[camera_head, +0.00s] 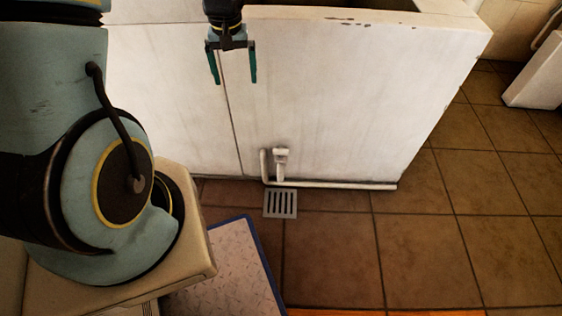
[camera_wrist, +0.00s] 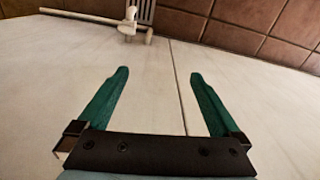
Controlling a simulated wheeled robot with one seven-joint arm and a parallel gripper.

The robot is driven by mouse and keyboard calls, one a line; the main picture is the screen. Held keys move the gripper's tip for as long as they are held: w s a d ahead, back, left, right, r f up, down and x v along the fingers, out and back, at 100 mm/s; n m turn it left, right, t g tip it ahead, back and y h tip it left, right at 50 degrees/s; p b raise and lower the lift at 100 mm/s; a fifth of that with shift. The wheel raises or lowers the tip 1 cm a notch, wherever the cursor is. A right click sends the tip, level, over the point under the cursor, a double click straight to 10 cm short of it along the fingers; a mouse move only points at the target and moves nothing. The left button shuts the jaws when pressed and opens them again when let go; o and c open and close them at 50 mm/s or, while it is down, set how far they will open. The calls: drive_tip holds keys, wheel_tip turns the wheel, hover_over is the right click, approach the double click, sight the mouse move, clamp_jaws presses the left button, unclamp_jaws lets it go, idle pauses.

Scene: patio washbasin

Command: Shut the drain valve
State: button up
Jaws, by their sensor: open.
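The drain valve (camera_head: 281,155) is a small pale fitting on white pipework low on the front of the white washbasin block (camera_head: 340,95). It sits just above the floor grate. The valve also shows at the top of the wrist view (camera_wrist: 129,20), small and far off, so its handle position is hard to tell. My gripper (camera_head: 233,82) hangs in front of the upper part of the basin front, well above the valve and a little to its left. Its two green fingers are spread with nothing between them, as the wrist view (camera_wrist: 158,72) also shows.
A white pipe (camera_head: 340,185) runs along the basin's foot to the right. A metal floor grate (camera_head: 281,204) lies in the brown tiles below the valve. A blue-edged pale board (camera_head: 225,270) lies at lower left. The tiled floor (camera_head: 440,245) at right is clear.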

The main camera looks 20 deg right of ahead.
drive_tip(key=m+b, duration=0.1)
drive_tip(key=b, duration=0.8)
approach(281, 150)
drive_tip(key=shift+g, duration=0.3)
drive_tip(key=f+b, duration=0.1)
drive_tip(key=f, duration=0.2)
drive_tip(key=f+b, duration=0.1)
drive_tip(key=f, duration=0.1)
drive_tip(key=f+b, duration=0.1)
drive_tip(key=f, duration=0.2)
drive_tip(key=shift+w+d+f, duration=0.1)
drive_tip(key=shift+w+f, duration=0.15)
drive_tip(key=shift+f, duration=0.05)
drive_tip(key=c, duration=1.4)
